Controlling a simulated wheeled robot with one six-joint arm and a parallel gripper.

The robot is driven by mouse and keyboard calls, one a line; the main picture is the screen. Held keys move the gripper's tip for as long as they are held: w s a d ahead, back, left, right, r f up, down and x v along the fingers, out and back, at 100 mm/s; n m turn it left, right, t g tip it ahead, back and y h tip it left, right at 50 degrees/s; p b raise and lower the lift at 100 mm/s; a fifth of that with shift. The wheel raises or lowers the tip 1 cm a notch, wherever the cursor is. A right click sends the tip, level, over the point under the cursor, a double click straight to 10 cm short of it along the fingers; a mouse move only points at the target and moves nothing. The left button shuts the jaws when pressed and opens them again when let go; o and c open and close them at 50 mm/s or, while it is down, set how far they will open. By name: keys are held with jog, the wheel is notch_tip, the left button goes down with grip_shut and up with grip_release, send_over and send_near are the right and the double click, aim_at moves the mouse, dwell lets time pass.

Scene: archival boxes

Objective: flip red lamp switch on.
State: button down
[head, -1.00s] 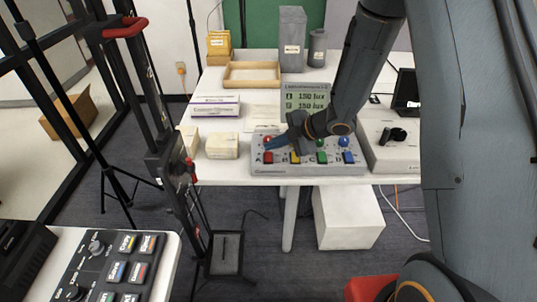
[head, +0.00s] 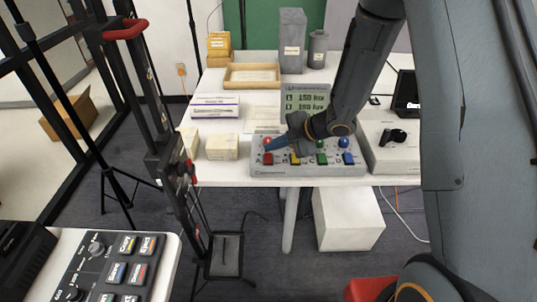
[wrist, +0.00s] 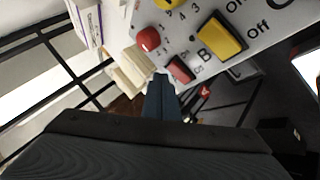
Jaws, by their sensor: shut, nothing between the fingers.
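The red switch (head: 268,159) sits at the left end of the front row on the grey light panel (head: 310,171). A round red knob (head: 267,141) is just behind it. In the wrist view the red switch (wrist: 181,69) and red knob (wrist: 148,39) show beyond the fingers. My gripper (head: 270,147) is shut and empty, between the knob and the switch in the head view. In the wrist view its fingertips (wrist: 160,79) point just left of the red switch. I cannot tell whether they touch it, or which way the switch is set.
A yellow switch (wrist: 221,37) is beside the red one, with a green switch (head: 322,158) and blue switch (head: 349,158) further right. The panel's display (head: 305,97) reads 150 lux twice. Cream boxes (head: 222,146) stand left of the panel. A dark stand (head: 172,172) rises at the left.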

jog(key=shift+f, duration=0.1)
dwell(0.7)
jog(key=shift+f, duration=0.35)
jog(key=shift+w+f+b, duration=0.1)
jog(key=shift+f+b, duration=0.2)
jog(key=shift+b, duration=0.1)
dwell(0.5)
dwell(0.4)
jog(key=shift+r+p, duration=0.75)
jog(key=shift+r, duration=0.05)
jog(key=r+p, duration=0.2)
jog(key=r, duration=0.1)
jog(key=s+r+p, duration=0.1)
jog(key=r+p, duration=0.1)
dwell(0.5)
